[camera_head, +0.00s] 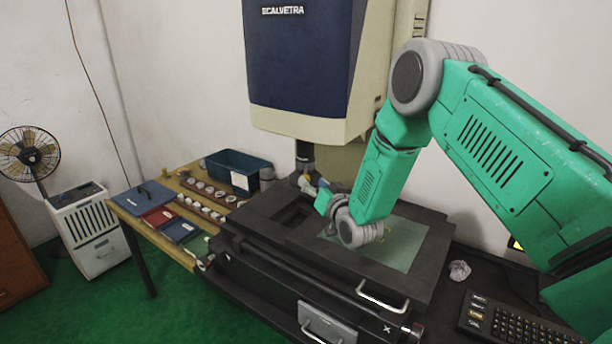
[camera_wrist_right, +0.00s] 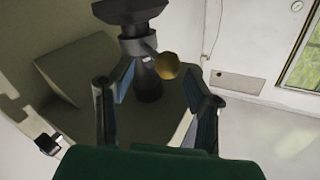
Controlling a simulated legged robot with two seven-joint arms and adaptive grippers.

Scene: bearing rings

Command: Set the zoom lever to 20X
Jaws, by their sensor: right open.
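The zoom lever shows in the right wrist view as a round brass-coloured knob (camera_wrist_right: 168,66) on the side of the dark lens barrel (camera_wrist_right: 148,88). I cannot read any magnification marks there. My right gripper (camera_wrist_right: 158,84) is open, with one finger on each side of the barrel and knob; I see no clear contact. In the head view the right gripper (camera_head: 318,186) is just below the lens barrel (camera_head: 304,148) of the measuring machine (camera_head: 300,60), partly hidden by my wrist. The lever is too small to make out there. My left gripper is not in view.
The machine's black stage (camera_head: 265,228) with a glass plate (camera_head: 408,245) lies under my right arm.

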